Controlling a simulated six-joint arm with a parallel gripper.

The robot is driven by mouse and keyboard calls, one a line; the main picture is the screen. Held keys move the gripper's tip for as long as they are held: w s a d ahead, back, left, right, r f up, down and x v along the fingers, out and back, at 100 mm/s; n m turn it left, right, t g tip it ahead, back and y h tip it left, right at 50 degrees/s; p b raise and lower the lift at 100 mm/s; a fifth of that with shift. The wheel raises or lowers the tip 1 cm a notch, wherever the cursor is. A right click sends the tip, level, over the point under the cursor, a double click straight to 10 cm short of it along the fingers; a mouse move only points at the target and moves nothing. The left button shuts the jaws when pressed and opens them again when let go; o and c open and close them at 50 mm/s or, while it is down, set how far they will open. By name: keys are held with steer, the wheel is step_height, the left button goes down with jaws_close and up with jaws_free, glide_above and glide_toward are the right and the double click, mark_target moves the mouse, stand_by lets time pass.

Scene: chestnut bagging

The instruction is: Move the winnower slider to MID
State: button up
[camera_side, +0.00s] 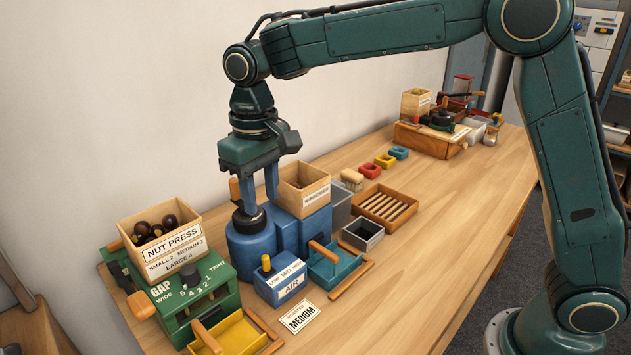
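The winnower (305,235) is a blue machine with a wooden hopper marked as the winnower (303,190) on top. At its front is a small blue box labelled AIR (290,288), with LOW and MID legible on its scale. Its yellow-topped slider knob (266,263) stands upright at the left end, by LOW. My gripper (261,206) points down behind and above the knob, over the winnower's blue round housing. Its two fingers are apart, with nothing visible between them. A black cap (248,219) on the housing is close below the left finger; contact cannot be told.
A green nut press (200,300) with a chestnut-filled hopper (160,262) stands left. A teal tray (333,265) sits right of the AIR box, and a MEDIUM card (299,317) lies in front. A slotted wooden tray (385,207) is behind. The table's right side is clear.

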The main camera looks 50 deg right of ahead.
mark_target(265, 256)
steer(key=shift+w+a+f, duration=0.15)
steer(key=shift+a+f, duration=0.05)
steer(key=shift+a, duration=0.05)
steer(key=shift+f, duration=0.15)
step_height(265, 256, down, 14)
steer(key=shift+r, duration=0.25)
stand_by(0.5)
jaws_close()
